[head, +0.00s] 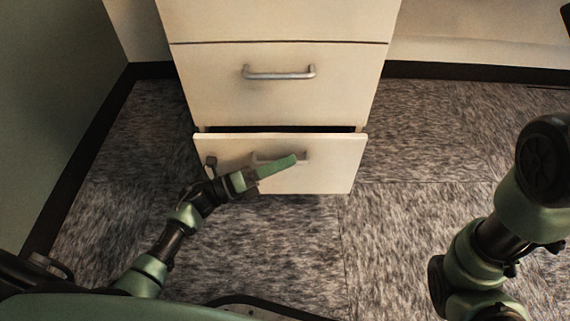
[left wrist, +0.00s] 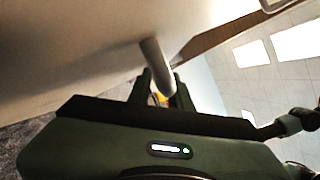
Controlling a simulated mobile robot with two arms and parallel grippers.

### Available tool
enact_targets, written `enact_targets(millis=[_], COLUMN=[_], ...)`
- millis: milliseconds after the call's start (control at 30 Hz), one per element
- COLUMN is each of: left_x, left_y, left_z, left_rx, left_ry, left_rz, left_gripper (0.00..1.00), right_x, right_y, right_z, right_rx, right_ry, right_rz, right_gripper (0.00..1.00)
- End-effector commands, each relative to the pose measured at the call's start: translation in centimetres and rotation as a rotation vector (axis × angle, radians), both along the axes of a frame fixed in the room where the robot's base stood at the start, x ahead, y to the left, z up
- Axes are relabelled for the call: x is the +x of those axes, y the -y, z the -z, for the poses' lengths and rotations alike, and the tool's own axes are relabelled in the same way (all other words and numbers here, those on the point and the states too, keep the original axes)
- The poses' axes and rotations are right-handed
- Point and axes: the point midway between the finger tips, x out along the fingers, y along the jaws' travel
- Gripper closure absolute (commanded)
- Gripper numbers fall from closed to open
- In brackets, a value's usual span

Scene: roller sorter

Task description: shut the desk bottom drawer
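The desk's bottom drawer (head: 325,175) has a cream front and stands a little way out, with a dark gap along its top edge. Its bar handle (head: 303,156) is partly hidden behind my left gripper (head: 280,166). In the left wrist view, the grey handle (left wrist: 156,62) passes between the two dark fingers of my left gripper (left wrist: 163,85). The fingers sit close on both sides of the handle and appear shut on it. My right arm (head: 490,240) shows at the right, away from the drawer; its gripper is out of the picture.
The drawer above (head: 275,95), with a metal handle (head: 279,73), is shut. Grey carpet (head: 400,140) lies clear in front of the desk and to its right. A green wall (head: 50,90) stands at the left.

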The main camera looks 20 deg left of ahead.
Motion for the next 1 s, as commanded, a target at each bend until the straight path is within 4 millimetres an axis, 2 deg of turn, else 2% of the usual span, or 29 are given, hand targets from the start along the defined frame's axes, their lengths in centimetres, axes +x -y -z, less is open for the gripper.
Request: enact_targets(millis=[233,267,300,333,1000], left_x=[0.10,0.10,0.10,0.09,0.06], left_y=[0.15,0.14,0.14,0.13,0.09], left_z=[-0.11,-0.11,-0.11,-0.10,-0.06], left_rx=[0.000,-0.001,-0.001,-0.001,0.001], left_ry=[0.000,0.001,0.001,0.001,0.000], left_rz=[0.000,0.001,0.001,0.001,0.001], left_gripper=[0.80,0.83,0.94,1.00,1.00], right_x=[0.06,0.06,0.07,0.07,0.13], right_y=[0.03,0.03,0.04,0.04,0.05], right_z=[0.05,0.06,0.05,0.05,0.08], right_rx=[0.001,0.001,0.002,0.002,0.002], right_ry=[-0.003,-0.003,-0.003,-0.004,-0.005], right_rz=[-0.001,-0.001,-0.002,-0.001,-0.001], right_gripper=[0.55,0.55,0.55,0.55,0.55])
